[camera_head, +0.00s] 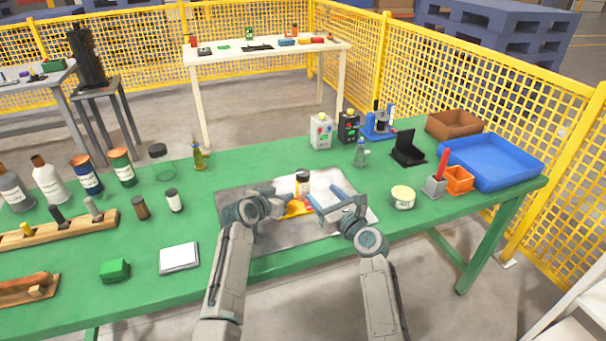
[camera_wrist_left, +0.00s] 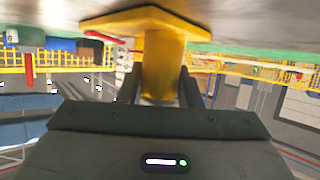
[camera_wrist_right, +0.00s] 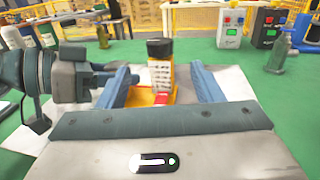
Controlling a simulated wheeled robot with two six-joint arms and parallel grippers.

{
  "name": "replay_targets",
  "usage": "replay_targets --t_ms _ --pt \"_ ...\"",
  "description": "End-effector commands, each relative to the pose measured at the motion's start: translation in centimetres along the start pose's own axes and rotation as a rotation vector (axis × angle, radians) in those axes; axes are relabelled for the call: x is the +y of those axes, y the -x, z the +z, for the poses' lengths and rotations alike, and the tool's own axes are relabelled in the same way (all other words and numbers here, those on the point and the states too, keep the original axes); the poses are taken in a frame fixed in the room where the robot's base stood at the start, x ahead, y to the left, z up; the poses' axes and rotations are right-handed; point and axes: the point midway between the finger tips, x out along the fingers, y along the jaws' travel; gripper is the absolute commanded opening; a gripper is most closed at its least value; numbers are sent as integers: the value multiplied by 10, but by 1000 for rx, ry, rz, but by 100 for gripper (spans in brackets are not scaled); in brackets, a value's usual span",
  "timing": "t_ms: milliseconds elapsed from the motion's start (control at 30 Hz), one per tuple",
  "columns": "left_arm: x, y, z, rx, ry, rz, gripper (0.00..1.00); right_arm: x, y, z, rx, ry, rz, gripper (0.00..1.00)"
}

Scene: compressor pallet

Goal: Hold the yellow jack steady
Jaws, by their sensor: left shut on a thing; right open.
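The yellow jack (camera_head: 297,209) stands on a grey metal plate (camera_head: 270,240) in the middle of the green bench. In the left wrist view the jack's yellow column (camera_wrist_left: 163,62) is between the fingers of my left gripper (camera_wrist_left: 162,88), which is shut on it. A small dark-capped bottle with a white label (camera_head: 302,184) stands at the jack; its base is partly hidden. My right gripper (camera_head: 330,203) is open. In the right wrist view the bottle (camera_wrist_right: 160,72) and part of the jack (camera_wrist_right: 138,97) show between its blue fingers, apart from both.
A round cream tin (camera_head: 402,197) stands right of the plate. A white flat box (camera_head: 179,258), a green block (camera_head: 115,270) and several bottles are on the left. A blue tray (camera_head: 490,162) and orange bin (camera_head: 459,180) are at right. Green bench behind the plate is mostly clear.

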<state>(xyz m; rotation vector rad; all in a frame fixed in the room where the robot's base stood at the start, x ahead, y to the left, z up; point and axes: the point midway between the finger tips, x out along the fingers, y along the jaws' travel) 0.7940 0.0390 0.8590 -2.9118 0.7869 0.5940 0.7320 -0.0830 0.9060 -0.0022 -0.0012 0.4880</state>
Motion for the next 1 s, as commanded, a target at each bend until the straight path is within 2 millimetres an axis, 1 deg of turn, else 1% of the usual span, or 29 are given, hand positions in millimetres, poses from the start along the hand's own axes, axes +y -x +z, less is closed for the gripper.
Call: replay_targets --t_ms 167,400,600,800,1000 --pt "0 0 0 0 1 1 0 0 -22 1 -2 -8 1 60" --pt "0 0 0 0 1 0 0 0 -70 1 0 -5 2 60" --pt "0 0 0 0 1 0 0 1 -100 1 0 -5 2 60" --pt "0 0 0 0 1 0 0 1 -115 0 0 -4 1 60" --pt "0 0 0 0 1 0 0 0 -118 0 1 -3 0 60"
